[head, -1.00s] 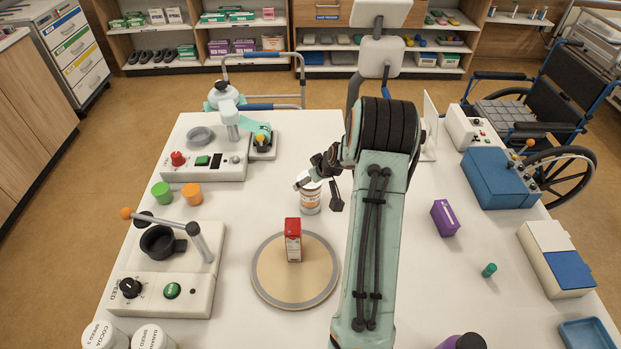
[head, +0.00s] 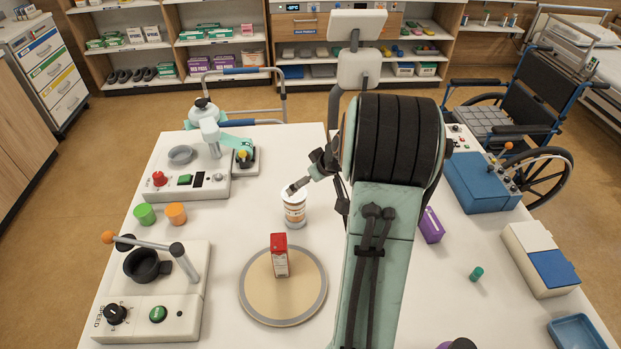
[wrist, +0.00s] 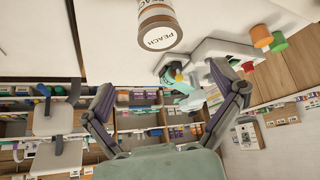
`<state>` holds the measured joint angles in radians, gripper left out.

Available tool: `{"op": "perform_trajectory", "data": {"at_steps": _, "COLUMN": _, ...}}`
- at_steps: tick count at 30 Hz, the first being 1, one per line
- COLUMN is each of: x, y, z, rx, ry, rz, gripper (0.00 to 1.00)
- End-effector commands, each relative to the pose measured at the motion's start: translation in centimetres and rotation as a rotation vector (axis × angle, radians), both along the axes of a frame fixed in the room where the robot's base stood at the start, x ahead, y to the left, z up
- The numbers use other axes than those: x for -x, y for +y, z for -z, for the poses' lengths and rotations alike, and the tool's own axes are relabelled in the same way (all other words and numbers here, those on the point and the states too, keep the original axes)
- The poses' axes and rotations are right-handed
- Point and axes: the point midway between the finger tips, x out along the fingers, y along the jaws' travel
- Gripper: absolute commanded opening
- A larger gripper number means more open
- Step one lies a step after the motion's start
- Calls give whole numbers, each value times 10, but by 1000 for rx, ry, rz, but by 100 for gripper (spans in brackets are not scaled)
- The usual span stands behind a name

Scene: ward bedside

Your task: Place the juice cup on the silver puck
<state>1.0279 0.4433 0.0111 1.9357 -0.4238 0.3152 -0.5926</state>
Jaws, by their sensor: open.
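A white cup-shaped container with an orange band (head: 294,210) stands upright on the table; I take it for the juice cup.
A red carton (head: 280,262) stands on a round turntable (head: 256,302). A white device with a black cup holder (head: 146,267) is at left. Green (head: 145,214) and orange (head: 175,213) pieces lie behind it. A purple box (head: 431,226) is to the right of my arm.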

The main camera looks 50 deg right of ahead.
Motion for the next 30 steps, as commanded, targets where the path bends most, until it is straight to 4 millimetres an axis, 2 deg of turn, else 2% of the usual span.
{"op": "perform_trajectory", "data": {"at_steps": 3, "x": 6, "y": 1, "z": -9, "rx": 0, "ry": -1, "rz": 0, "gripper": 94}}
{"op": "perform_trajectory", "data": {"at_steps": 8, "x": 7, "y": 4, "z": -13, "rx": -2, "ry": 2, "rz": -3, "gripper": 94}}
{"op": "perform_trajectory", "data": {"at_steps": 10, "x": 3, "y": 18, "z": -17, "rx": -10, "ry": 15, "rz": -24, "gripper": 94}}
{"op": "perform_trajectory", "data": {"at_steps": 11, "x": 1, "y": 31, "z": -21, "rx": -18, "ry": 27, "rz": -39, "gripper": 94}}
{"op": "perform_trajectory", "data": {"at_steps": 13, "x": -4, "y": 75, "z": -34, "rx": -44, "ry": 73, "rz": -90, "gripper": 94}}
{"op": "perform_trajectory", "data": {"at_steps": 14, "x": -3, "y": 99, "z": -40, "rx": -57, "ry": 102, "rz": -116, "gripper": 94}}
{"op": "perform_trajectory", "data": {"at_steps": 15, "x": 1, "y": 135, "z": -48, "rx": -75, "ry": 146, "rz": -151, "gripper": 94}}
{"op": "perform_trajectory", "data": {"at_steps": 16, "x": 8, "y": 162, "z": -54, "rx": -88, "ry": 184, "rz": -177, "gripper": 94}}
{"op": "perform_trajectory", "data": {"at_steps": 18, "x": 35, "y": 220, "z": -64, "rx": -109, "ry": 273, "rz": -227, "gripper": 94}}
{"op": "perform_trajectory", "data": {"at_steps": 20, "x": 64, "y": 260, "z": -69, "rx": -118, "ry": 346, "rz": -259, "gripper": 94}}
{"op": "perform_trajectory", "data": {"at_steps": 21, "x": 85, "y": 281, "z": -71, "rx": -118, "ry": 392, "rz": -277, "gripper": 94}}
{"op": "perform_trajectory", "data": {"at_steps": 25, "x": 146, "y": 318, "z": -71, "rx": -108, "ry": 506, "rz": -309, "gripper": 94}}
{"op": "perform_trajectory", "data": {"at_steps": 27, "x": 167, "y": 326, "z": -69, "rx": -101, "ry": 545, "rz": -316, "gripper": 94}}
{"op": "perform_trajectory", "data": {"at_steps": 30, "x": 182, "y": 330, "z": -68, "rx": -96, "ry": 573, "rz": -317, "gripper": 94}}
